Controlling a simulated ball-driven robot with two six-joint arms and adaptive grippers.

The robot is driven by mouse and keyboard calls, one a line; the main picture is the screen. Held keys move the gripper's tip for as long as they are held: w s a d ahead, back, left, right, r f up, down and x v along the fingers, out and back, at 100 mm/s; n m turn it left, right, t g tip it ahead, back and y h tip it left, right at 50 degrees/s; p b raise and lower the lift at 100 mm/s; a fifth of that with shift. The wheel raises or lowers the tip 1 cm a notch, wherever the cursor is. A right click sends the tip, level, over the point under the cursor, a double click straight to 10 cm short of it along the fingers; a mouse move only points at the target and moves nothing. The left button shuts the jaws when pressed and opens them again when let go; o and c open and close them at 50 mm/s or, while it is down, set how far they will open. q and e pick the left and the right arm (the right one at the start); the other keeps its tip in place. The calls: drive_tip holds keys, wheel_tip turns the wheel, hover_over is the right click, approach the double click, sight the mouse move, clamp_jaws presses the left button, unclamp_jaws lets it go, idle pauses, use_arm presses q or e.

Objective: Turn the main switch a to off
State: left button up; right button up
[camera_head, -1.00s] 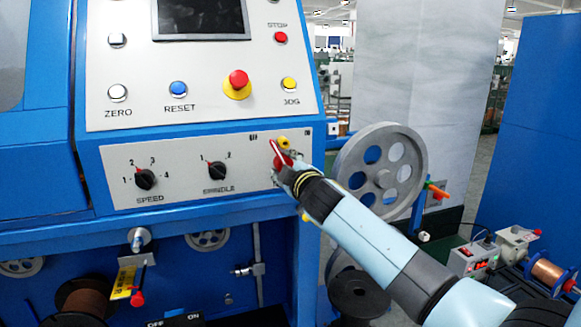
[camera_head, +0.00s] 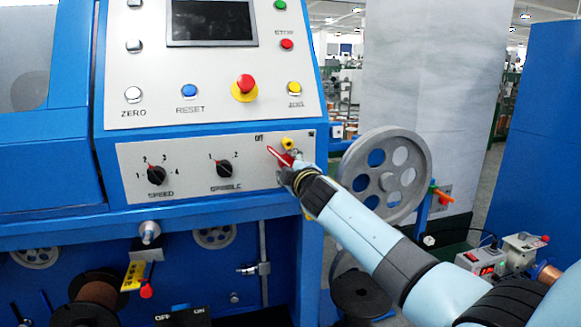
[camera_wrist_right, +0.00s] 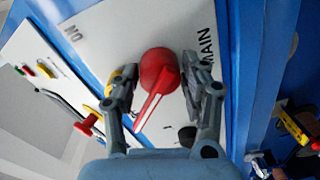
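The main switch is a red round knob with a long red handle (camera_wrist_right: 155,88) carrying a white stripe. In the head view the handle (camera_head: 277,154) points up and left, its tip just below the OFF label (camera_head: 259,139). My right gripper (camera_head: 291,172) is at the knob and hides much of it. In the right wrist view its fingers (camera_wrist_right: 172,79) stand apart, one on each side of the knob. A gap shows on the MAIN label side; contact on the other side is unclear. My left gripper is not in view.
A yellow button (camera_head: 287,144) sits close above the switch. The SPEED knob (camera_head: 156,175) and a second black knob (camera_head: 224,170) are to the left. A red emergency button (camera_head: 245,83) is above. A grey spoked wheel (camera_head: 385,176) stands right of the panel.

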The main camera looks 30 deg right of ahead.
drive_tip(key=o, duration=0.3)
drive_tip(key=v, duration=0.8)
drive_tip(key=shift+f, duration=0.1)
idle(0.4)
